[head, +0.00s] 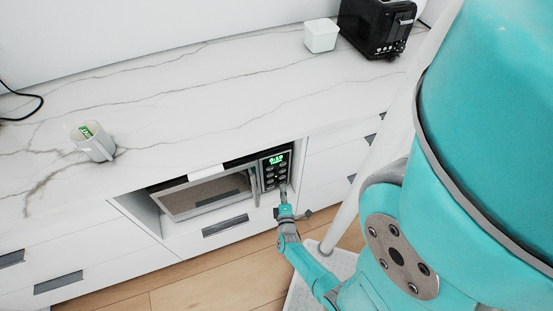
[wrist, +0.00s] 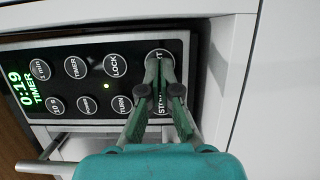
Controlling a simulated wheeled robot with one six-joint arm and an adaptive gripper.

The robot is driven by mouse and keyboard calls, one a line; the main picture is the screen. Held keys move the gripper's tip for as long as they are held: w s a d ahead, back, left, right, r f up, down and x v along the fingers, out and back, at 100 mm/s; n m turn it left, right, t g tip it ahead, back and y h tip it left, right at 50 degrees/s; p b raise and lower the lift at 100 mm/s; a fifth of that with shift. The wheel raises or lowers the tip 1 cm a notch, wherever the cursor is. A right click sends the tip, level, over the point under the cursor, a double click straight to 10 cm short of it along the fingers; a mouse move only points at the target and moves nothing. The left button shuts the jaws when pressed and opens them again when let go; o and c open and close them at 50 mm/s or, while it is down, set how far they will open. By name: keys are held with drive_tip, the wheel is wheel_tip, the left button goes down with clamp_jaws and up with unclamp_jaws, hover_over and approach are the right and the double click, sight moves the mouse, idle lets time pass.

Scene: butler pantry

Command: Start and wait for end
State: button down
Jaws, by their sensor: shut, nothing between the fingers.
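The microwave (head: 208,197) sits in a bay under the counter, and its door looks shut. Its black control panel (wrist: 92,78) shows a green display (wrist: 25,88) reading 0:19 TIMER, with a small green light lit among the round buttons. My gripper (head: 284,188) is at the lower part of the panel in the head view. In the wrist view its fingers (wrist: 158,58) are shut and empty, with the tips over the upper right button (wrist: 161,53), whose label is mostly hidden. Whether they touch it I cannot tell. The STOP button (wrist: 161,107) is partly behind the fingers.
The door handle (wrist: 45,158) is close to my gripper. The bay's white side wall (wrist: 232,65) stands just right of the panel. On the counter (head: 200,95) are a mug (head: 95,148) with a green tag, a white box (head: 321,36) and a black toaster (head: 370,30).

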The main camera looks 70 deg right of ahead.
drive_tip(key=s+a, duration=0.9)
drive_tip(key=a, duration=0.2)
drive_tip(key=shift+s+a, duration=0.2)
drive_tip(key=shift+s, duration=0.2)
idle(0.7)
drive_tip(key=a+r+m+t+y, duration=0.1)
drive_tip(key=a+r+t+y, duration=0.1)
drive_tip(key=a+r+y, duration=0.3)
drive_tip(key=s+a+r+m+t+y, duration=0.1)
drive_tip(key=a+r+m+t+y, duration=0.1)
drive_tip(key=a+r+y, duration=0.4)
drive_tip(key=s+a+r+m+t+y, duration=0.1)
drive_tip(key=a+r+t+y, duration=0.2)
drive_tip(key=a+r, duration=0.9)
wheel_tip(320, 180, up, 14)
drive_tip(key=y, duration=0.2)
drive_tip(key=shift+s+a+m+t+y, duration=0.2)
drive_tip(key=shift+a+m+t+y, duration=0.1)
drive_tip(key=shift+a+t, duration=0.1)
idle(2.3)
